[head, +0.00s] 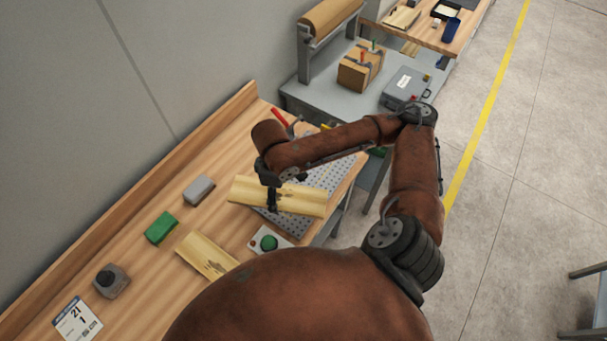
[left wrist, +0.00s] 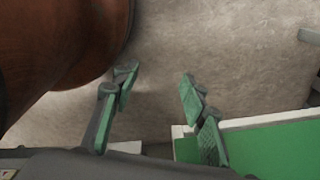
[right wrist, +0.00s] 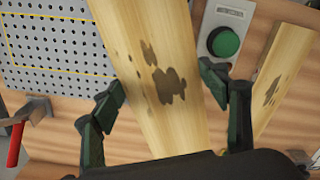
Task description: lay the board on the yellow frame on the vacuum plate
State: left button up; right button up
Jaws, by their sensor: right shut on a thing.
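My right gripper (head: 272,200) is shut on a light wood board (head: 305,201) with dark stains. It holds the board across the middle, over the near left part of the grey perforated vacuum plate (head: 322,178). In the right wrist view the board (right wrist: 160,60) runs between the fingers of the right gripper (right wrist: 163,90). The vacuum plate (right wrist: 50,50) shows there to the left of the board, with the thin yellow frame outline (right wrist: 62,70) on it. The board's gap above the bench is hard to judge. My left gripper (left wrist: 158,77) is open and empty above the floor.
A second stained board (head: 207,255) lies on the bench. A green-button box (head: 268,243) stands beside the plate. A red handle (head: 280,117) rises at the plate's far edge. A green block (head: 161,228) and a grey block (head: 199,190) lie left.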

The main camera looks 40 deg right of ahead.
aim_at(300, 197)
jog(key=s+d+n+p, duration=0.1)
jog(key=n, duration=0.2)
jog(key=s+d+r+n+p, duration=0.1)
jog(key=n+p, duration=0.1)
jog(key=n, duration=0.1)
jog(key=s+d+r+n+p, duration=0.1)
jog(key=n+p, duration=0.1)
jog(key=n, duration=0.1)
jog(key=shift+s+d+n, duration=0.15)
jog(key=shift+d+n, duration=0.15)
jog(key=n, duration=0.1)
jog(key=s+d+n+p, duration=0.1)
jog(key=n, duration=0.1)
jog(key=shift+s+d+r, duration=0.1)
jog(key=shift+r, duration=0.2)
jog(key=shift+n, duration=0.3)
jog(key=w+d+f+p, duration=0.1)
jog(key=w+d+f, duration=0.3)
jog(key=w+d+f+p, duration=0.1)
jog(key=w+d+f, duration=0.4)
jog(key=shift+w+d, duration=0.1)
jog(key=shift+w, duration=0.15)
jog(key=shift+w+d+f, duration=0.1)
jog(key=shift+w+f, duration=0.05)
jog(key=shift+f, duration=0.1)
notch_tip(300, 197, down, 3)
jog(key=shift+w+d+r+p, duration=0.1)
jog(key=shift+d+p, duration=0.05)
jog(key=shift+p, duration=0.45)
jog(key=shift+f, duration=0.4)
